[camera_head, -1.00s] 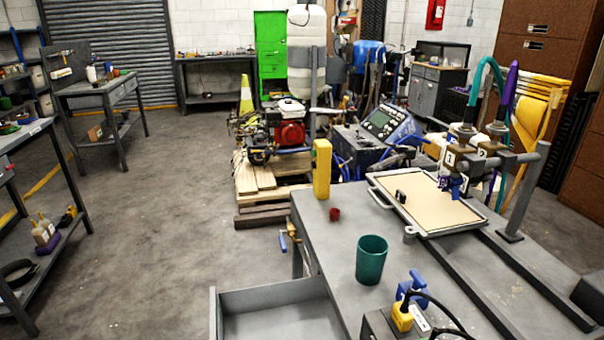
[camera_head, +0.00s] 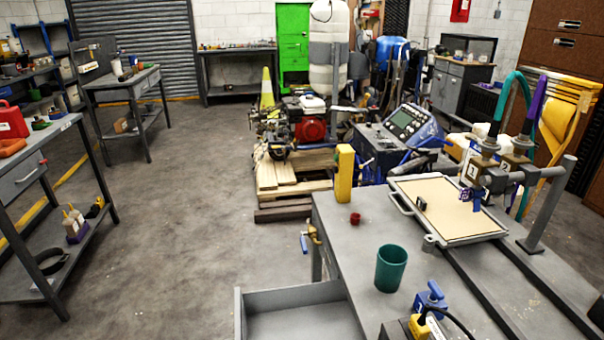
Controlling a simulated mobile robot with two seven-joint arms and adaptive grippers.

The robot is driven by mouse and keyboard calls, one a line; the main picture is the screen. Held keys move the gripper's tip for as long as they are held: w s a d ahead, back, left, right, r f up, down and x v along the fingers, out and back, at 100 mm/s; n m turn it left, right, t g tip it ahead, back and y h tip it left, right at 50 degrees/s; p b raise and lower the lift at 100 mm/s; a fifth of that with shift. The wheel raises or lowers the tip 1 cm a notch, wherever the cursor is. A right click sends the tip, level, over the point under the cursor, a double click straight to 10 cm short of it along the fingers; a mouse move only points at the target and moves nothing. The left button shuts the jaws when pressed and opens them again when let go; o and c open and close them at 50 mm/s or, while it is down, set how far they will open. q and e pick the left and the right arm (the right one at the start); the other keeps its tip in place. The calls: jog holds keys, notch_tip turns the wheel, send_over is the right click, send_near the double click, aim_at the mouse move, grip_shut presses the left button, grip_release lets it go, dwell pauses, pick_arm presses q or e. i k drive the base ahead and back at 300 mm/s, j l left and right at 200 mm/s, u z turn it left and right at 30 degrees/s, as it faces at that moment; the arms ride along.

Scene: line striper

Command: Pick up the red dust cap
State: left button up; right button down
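A small red dust cap (camera_head: 355,219) sits on the grey workbench (camera_head: 360,258), near its far left corner. It stands just in front of an upright yellow block (camera_head: 344,173). A teal cup (camera_head: 391,268) stands nearer to me on the same bench, to the right of the cap. The cap is unobstructed in the head view. Neither of my grippers shows in the head view.
A framed tray (camera_head: 408,207) with a beige sheet lies right of the cap, under nozzles on a rail. A blue clamp and yellow plug (camera_head: 423,318) sit at the front. An open drawer (camera_head: 300,295) juts left. The floor (camera_head: 190,210) at left is clear.

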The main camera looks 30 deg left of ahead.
aim_at(355, 217)
jog(key=j+u, duration=0.2)
jog(key=j, duration=1.2)
